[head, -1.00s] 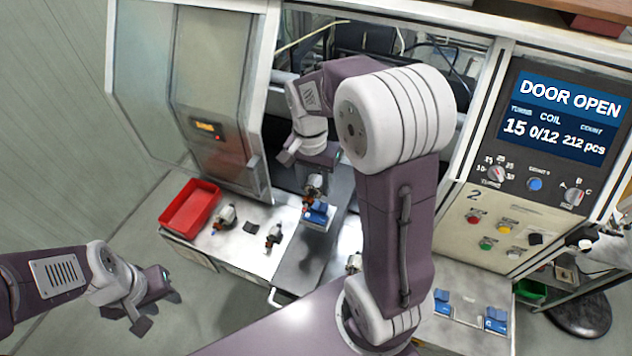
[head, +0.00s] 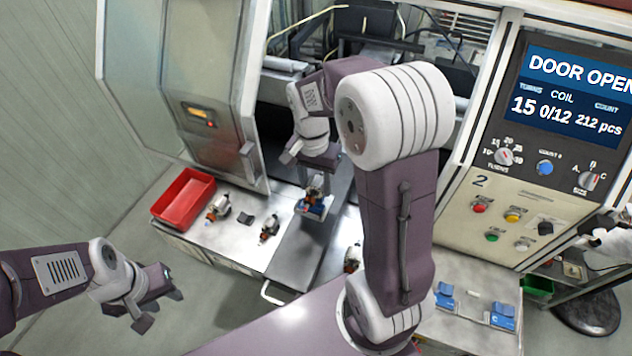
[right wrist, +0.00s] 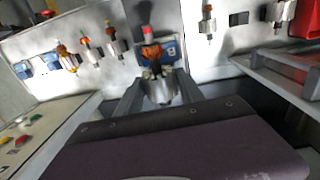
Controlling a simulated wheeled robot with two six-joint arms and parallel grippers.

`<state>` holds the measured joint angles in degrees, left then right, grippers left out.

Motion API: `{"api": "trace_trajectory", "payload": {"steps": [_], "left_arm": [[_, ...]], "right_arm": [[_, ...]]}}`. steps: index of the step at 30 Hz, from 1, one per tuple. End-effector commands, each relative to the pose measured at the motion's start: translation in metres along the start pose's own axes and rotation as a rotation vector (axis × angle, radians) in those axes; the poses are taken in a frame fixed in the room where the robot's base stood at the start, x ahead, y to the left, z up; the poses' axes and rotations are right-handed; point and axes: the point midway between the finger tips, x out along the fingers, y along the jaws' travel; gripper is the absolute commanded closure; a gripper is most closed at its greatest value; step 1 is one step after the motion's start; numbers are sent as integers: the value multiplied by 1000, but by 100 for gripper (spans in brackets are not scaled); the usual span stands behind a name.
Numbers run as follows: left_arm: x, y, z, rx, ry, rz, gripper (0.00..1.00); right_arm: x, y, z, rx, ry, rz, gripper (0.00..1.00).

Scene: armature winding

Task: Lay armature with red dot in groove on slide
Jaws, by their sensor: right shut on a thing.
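My right gripper (head: 316,180) is shut on an armature (head: 314,192) at the blue block (head: 322,209) on the metal slide (head: 297,250). In the right wrist view the fingers (right wrist: 160,92) close around its lower part. The armature (right wrist: 151,55) has orange-brown windings and a red end (right wrist: 147,33). The blue block (right wrist: 171,48) shows behind it. I cannot tell whether the armature touches the groove, which it hides. My left gripper (head: 160,306) hangs at the lower left, empty, with its fingers apart.
Loose armatures (head: 219,207) (head: 269,229) lie on the table left of the slide, near a red bin (head: 184,198) and a small dark block (head: 245,219). Another armature (head: 352,257) lies right of the slide. Blue blocks (head: 503,316) stand at the right. The machine door (head: 215,90) is open.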

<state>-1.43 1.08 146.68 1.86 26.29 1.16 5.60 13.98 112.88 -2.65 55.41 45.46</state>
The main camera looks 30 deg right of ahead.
Motion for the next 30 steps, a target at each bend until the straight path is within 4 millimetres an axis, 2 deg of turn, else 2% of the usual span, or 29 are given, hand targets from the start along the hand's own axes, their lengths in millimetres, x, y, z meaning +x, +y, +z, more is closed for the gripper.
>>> {"api": "trace_trajectory", "payload": {"steps": [12, 13, 15, 25, 28, 30], "left_arm": [[5, 0, 0, 0, 0, 0, 64], [4, 0, 0, 0, 0, 0, 64], [4, 0, 0, 0, 0, 0, 64], [5, 0, 0, 0, 0, 0, 64], [9, 0, 1, 0, 0, 0, 64], [12, 0, 1, 0, 0, 0, 64]], "right_arm": [[7, 0, 0, 0, 0, 0, 100], [6, 0, 0, 0, 0, 0, 50], [6, 0, 0, 0, 0, 0, 30], [5, -1, 0, 0, 0, 0, 30], [-7, -2, -1, 0, 4, -4, 30], [-22, -2, -1, 0, 6, -5, 30]]}}
